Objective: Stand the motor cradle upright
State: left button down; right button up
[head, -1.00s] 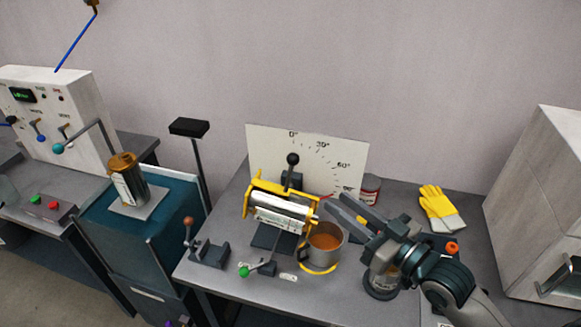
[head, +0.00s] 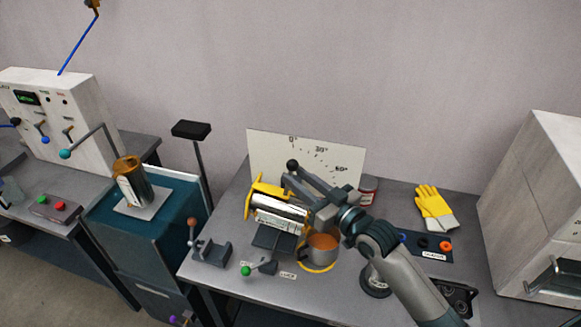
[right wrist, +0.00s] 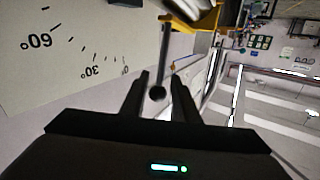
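The motor cradle (head: 256,188) is a yellow frame holding a silver-white cylinder (head: 278,216), which lies nearly horizontal in front of the angle board (head: 262,150). A lever with a black ball knob (head: 292,164) rises at the cradle's back. My right gripper (head: 291,176) reaches in from the right, its fingers at the knob. My arm hides the cradle's right end and the board's lower right part. My left gripper is not in view.
A dark bracket (head: 213,254) and a green-knobbed lever (head: 246,270) are in front. Yellow gloves (head: 435,205) lie at right. A red can (head: 368,187) stands behind my arm.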

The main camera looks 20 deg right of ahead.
aim_at(290, 172)
jog(key=shift+p+x, duration=0.4)
jog(key=shift+x, duration=1.25)
jog(key=shift+c, duration=0.3)
grip_shut()
